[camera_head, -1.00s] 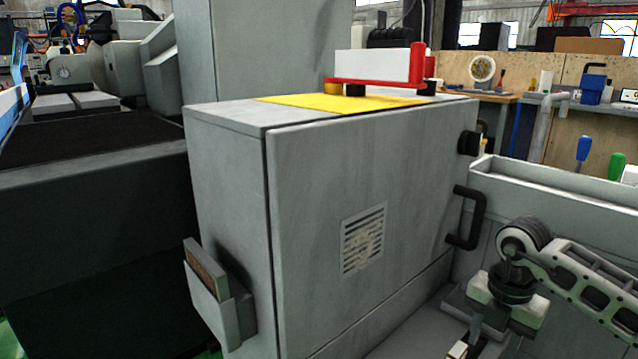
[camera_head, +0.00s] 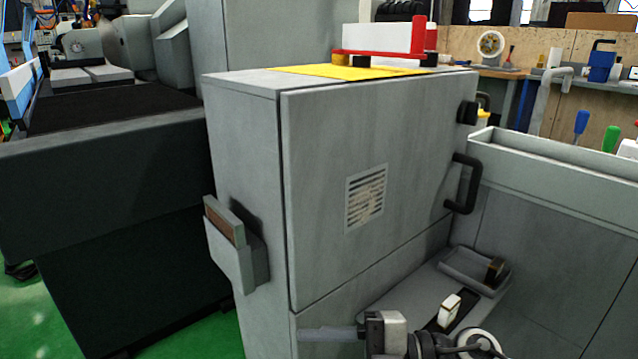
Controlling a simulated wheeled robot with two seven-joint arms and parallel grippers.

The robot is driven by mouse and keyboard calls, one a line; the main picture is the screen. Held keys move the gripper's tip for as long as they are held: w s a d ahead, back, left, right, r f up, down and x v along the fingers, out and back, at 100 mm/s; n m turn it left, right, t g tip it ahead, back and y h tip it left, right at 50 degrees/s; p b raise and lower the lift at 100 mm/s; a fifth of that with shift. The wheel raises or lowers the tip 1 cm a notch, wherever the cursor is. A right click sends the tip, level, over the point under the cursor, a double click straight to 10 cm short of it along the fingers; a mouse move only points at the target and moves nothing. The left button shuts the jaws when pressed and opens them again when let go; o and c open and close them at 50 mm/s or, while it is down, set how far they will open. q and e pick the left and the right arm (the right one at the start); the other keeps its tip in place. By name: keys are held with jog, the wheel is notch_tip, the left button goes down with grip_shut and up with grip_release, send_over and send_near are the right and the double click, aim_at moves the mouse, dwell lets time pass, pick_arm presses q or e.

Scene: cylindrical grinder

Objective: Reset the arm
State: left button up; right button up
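My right arm shows at the bottom edge, right of centre. Its gripper (camera_head: 330,334) points left, with a grey finger-like bar in front of the lower part of the grey cabinet. I see it side-on, so the gap between the fingers cannot be made out. No held object shows. My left arm and gripper are not in view. The grey cabinet (camera_head: 330,130) has its door closed, with a black handle (camera_head: 466,185) at the right.
A small grey tray (camera_head: 462,268) holding a dark piece sits on the low ledge right of the cabinet. A white-faced small block (camera_head: 450,308) is close to my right arm. A dark machine bed (camera_head: 100,165) stands left. Green floor (camera_head: 190,338) shows between.

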jog(key=w+d+r+m+t+h, duration=0.2)
jog(key=d+m+t+h, duration=0.25)
jog(key=m+t, duration=1.2)
jog(key=s+d+f+m+g+h, duration=0.4)
jog(key=s+f+m+g+h, duration=0.35)
jog(key=f, duration=0.55)
pick_arm(q)
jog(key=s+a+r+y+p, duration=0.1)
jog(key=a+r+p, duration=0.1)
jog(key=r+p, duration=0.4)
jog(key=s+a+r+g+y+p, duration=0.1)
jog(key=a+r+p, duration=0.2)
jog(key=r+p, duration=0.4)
jog(key=p, duration=0.9)
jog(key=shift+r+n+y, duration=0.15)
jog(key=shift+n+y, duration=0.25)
pick_arm(e)
jog(key=s+d+r+m+h, duration=0.1)
jog(key=d+r, duration=0.1)
jog(key=r, duration=0.4)
jog(key=s+d+r+m+h, duration=0.1)
jog(key=d+r, duration=0.2)
jog(key=r, duration=0.4)
jog(key=shift+s+r+t, duration=0.2)
jog(key=shift+r+t, duration=0.1)
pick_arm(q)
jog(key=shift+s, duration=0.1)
